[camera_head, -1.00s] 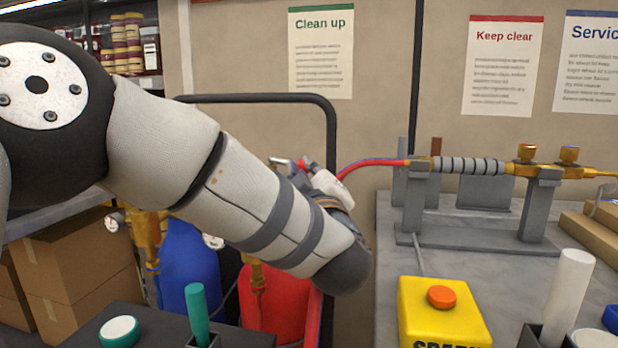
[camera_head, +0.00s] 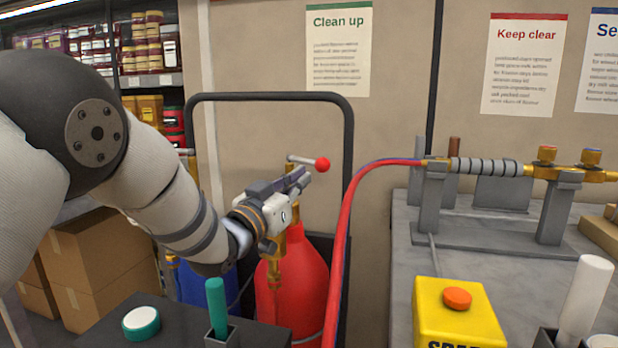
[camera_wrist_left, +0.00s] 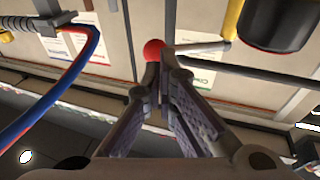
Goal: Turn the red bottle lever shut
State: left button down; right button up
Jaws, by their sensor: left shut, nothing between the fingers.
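The red bottle (camera_head: 308,272) stands upright behind the dark bench, with brass fittings on top that my arm partly hides. Its lever (camera_head: 304,160) is a short grey bar pointing right, ending in a red ball (camera_head: 322,164). My left gripper (camera_head: 306,177) is shut and empty. Its fingertips are just below and left of the red ball in the head view. In the left wrist view the red ball (camera_wrist_left: 154,49) sits right at the tips of the closed fingers (camera_wrist_left: 158,66). I cannot tell whether they touch. My right gripper is not in view.
A black tube frame (camera_head: 349,130) arches behind the bottle. A red hose (camera_head: 343,235) runs right of it to the grey bench fixture (camera_head: 478,247). A blue bottle (camera_head: 192,283) is at left. A yellow box with an orange button (camera_head: 457,298) and a green handle (camera_head: 216,300) stand in front.

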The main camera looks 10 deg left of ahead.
aim_at(317, 168)
pick_arm(q)
jog(key=x, duration=0.2)
jog(key=shift+w+d+f, duration=0.1)
jog(key=shift+w, duration=0.15)
jog(key=shift+w+d+r, duration=0.15)
jog(key=shift+w+r, duration=0.1)
jog(key=shift+w, duration=0.1)
jog(key=shift+d, duration=0.1)
